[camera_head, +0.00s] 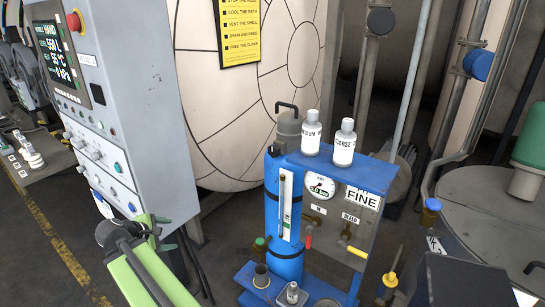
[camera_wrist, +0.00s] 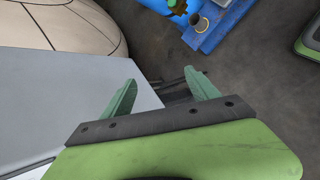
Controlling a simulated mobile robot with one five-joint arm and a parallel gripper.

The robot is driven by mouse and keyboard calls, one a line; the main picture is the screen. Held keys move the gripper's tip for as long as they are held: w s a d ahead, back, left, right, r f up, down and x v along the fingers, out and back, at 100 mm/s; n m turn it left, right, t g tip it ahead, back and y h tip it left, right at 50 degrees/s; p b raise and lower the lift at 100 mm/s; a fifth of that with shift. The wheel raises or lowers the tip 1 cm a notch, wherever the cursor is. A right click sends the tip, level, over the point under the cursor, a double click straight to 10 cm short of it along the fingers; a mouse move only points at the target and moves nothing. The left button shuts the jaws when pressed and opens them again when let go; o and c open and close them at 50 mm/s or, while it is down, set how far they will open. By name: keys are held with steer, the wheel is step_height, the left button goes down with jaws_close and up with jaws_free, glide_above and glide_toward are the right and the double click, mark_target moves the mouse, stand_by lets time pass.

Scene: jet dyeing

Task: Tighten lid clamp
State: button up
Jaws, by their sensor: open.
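I cannot make out a lid clamp in either view. A large cream vessel (camera_head: 228,110) with dark panel lines fills the middle back of the head view. Its edge also shows at the upper left of the wrist view (camera_wrist: 75,25). A yellow notice (camera_head: 240,27) hangs on it. My gripper (camera_wrist: 160,92) shows in the wrist view with its two green fingers apart and nothing between them. It is over or beside the grey control cabinet (camera_wrist: 75,95), with dark floor beyond. My green arm shows at the lower left of the head view.
The control cabinet (camera_head: 125,110), with a screen and red button, stands at left. A blue stand (camera_head: 375,168) with two bottles, a gauge and a blue cylinder (camera_head: 284,235) stands at centre right. A round grey lid-like top (camera_head: 490,215) is at right. Floor is open at lower left.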

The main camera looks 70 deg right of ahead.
steer(key=s+d+r+n+g+h, duration=0.1)
steer(key=s+d+r+n+h, duration=0.1)
steer(key=s+d+r, duration=0.3)
steer(key=s+d+n+g+h+b, duration=0.1)
steer(key=s+d+n, duration=0.1)
steer(key=d, duration=0.4)
steer(key=s+d+r+n+g+h, duration=0.1)
steer(key=s+d+r+n+h, duration=0.1)
steer(key=s+d+r, duration=0.3)
steer(key=n+g+h, duration=0.1)
steer(key=n+h, duration=0.2)
steer(key=n, duration=0.2)
glide_toward(273, 152)
steer(key=x, duration=1)
steer(key=shift+d+f+b, duration=0.15)
steer(key=shift+d+b, duration=0.15)
steer(key=shift+b, duration=0.1)
